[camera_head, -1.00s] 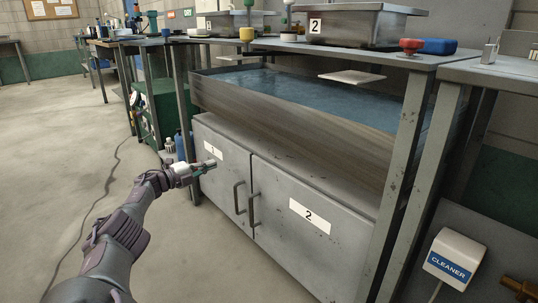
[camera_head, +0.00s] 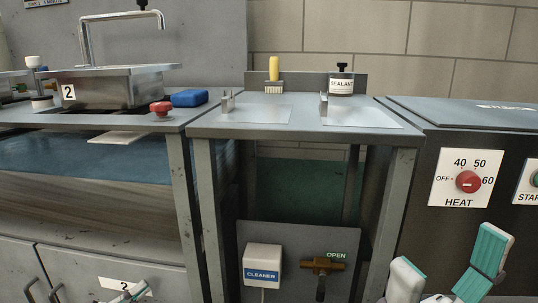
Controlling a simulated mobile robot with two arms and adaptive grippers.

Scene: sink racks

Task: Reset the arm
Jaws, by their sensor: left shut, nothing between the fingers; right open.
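My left gripper (camera_head: 130,292) shows only partly at the bottom edge of the head view. It is in front of the cabinet door's label 2, with its fingers shut and empty. My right gripper (camera_head: 447,275) is at the bottom right, its two fingers with teal pads spread wide and nothing between them. It is in front of the dark heater unit, below the red heat knob (camera_head: 468,182). The arms behind both grippers are mostly out of the picture.
A cleaner box (camera_head: 262,262) and a brass valve (camera_head: 323,265) are on a panel below. At left are a sink (camera_head: 120,90), a red knob (camera_head: 161,107) and a blue sponge (camera_head: 189,98).

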